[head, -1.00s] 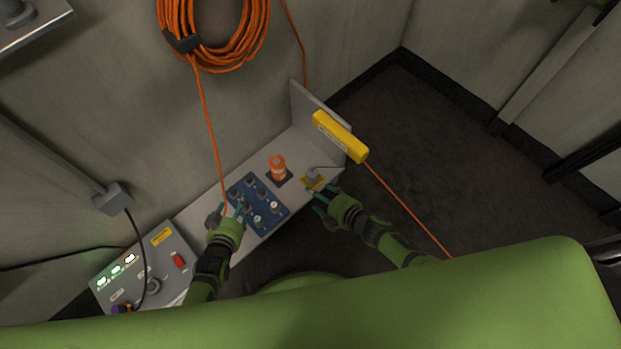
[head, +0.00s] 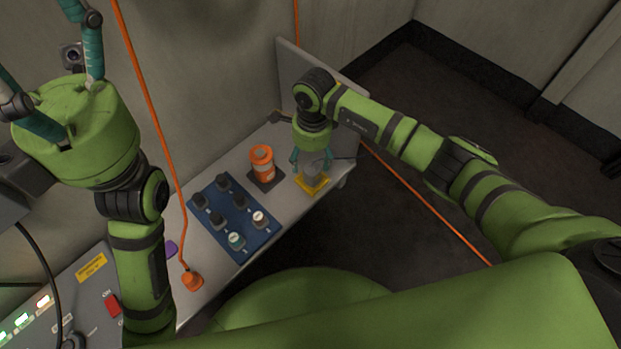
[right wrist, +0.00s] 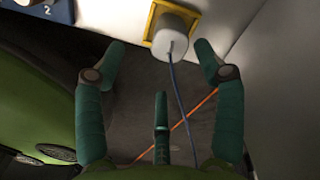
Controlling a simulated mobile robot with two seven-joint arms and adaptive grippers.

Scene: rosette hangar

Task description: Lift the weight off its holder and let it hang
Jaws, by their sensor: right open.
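The weight, a pale grey cylinder (head: 313,170), stands on a yellow square holder (head: 313,187) near the bench's right end. In the right wrist view the weight (right wrist: 172,37) sits within the yellow frame of the holder (right wrist: 152,22), with a thin blue-grey cord running from its top. My right gripper (head: 312,161) points down over the weight, partly hiding it. In the right wrist view its fingers (right wrist: 162,50) are spread and empty, with the weight just beyond their tips. My left gripper (head: 42,42) is raised at the upper left, fingers apart and empty.
An orange canister (head: 262,164) stands on a dark pad left of the weight. A blue panel (head: 242,240) with several knobs is nearer. An orange plug (head: 192,281) on an orange cord lies on the bench. An upright grey plate (head: 290,70) closes the bench's right end.

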